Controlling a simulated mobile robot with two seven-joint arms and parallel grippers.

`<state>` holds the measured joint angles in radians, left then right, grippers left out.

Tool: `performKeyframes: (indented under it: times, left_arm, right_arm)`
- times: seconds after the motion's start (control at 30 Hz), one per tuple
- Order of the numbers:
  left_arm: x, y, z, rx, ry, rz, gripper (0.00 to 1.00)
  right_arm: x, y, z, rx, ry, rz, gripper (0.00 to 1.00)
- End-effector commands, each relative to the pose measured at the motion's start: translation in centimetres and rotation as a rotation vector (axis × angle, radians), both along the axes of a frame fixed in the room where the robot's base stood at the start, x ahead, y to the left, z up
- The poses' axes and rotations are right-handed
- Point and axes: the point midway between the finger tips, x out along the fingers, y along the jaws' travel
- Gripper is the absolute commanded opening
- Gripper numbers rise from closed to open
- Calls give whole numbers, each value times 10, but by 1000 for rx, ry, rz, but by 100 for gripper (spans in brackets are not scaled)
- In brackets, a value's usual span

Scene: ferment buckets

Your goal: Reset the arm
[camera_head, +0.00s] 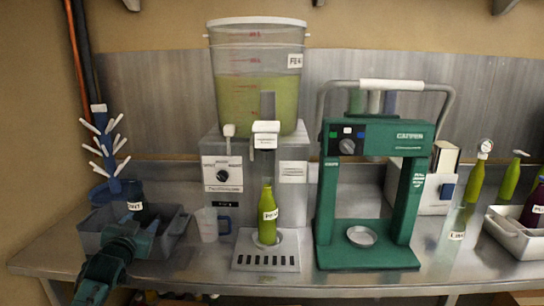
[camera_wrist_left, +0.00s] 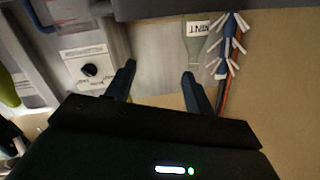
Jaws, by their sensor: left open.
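My left gripper (camera_head: 124,240) is at the lower left in the head view, in front of the grey bin. In the left wrist view its two dark fingers (camera_wrist_left: 159,72) are spread apart with nothing between them. A bottle with a mint label (camera_wrist_left: 194,42) shows beyond the fingertips, apart from them; in the head view a dark labelled bottle (camera_head: 136,206) stands at the grey bin. My right gripper is not in view.
The grey bin (camera_head: 92,243) and blue drying tree (camera_head: 107,165) are near the gripper. A white tray (camera_head: 520,240) is at far right.

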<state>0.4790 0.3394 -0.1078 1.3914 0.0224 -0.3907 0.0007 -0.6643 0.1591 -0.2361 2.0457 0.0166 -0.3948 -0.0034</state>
Motion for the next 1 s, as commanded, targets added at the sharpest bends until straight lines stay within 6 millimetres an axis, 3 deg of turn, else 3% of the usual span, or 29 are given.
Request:
performKeyframes:
  times: [0.03,0.27,0.5,0.63,0.8,0.9,1.0]
  left_arm:
    - [-12,-12,-24,-3,32,-19,53]
    - [-80,-63,-111,-32,153,-100,53]
    - [-188,-123,-191,-107,302,-187,53]
    - [-254,-151,-218,-164,382,-220,53]
    - [-328,-180,-233,-239,470,-245,53]
    - [-358,-190,-235,-273,505,-250,53]
    - [-375,-196,-235,-292,525,-253,53]
  right_arm:
    - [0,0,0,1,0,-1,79]
    - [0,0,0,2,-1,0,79]
    - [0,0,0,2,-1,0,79]
    - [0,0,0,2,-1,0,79]
    - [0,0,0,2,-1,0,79]
    - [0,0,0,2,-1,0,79]
    - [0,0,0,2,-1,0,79]
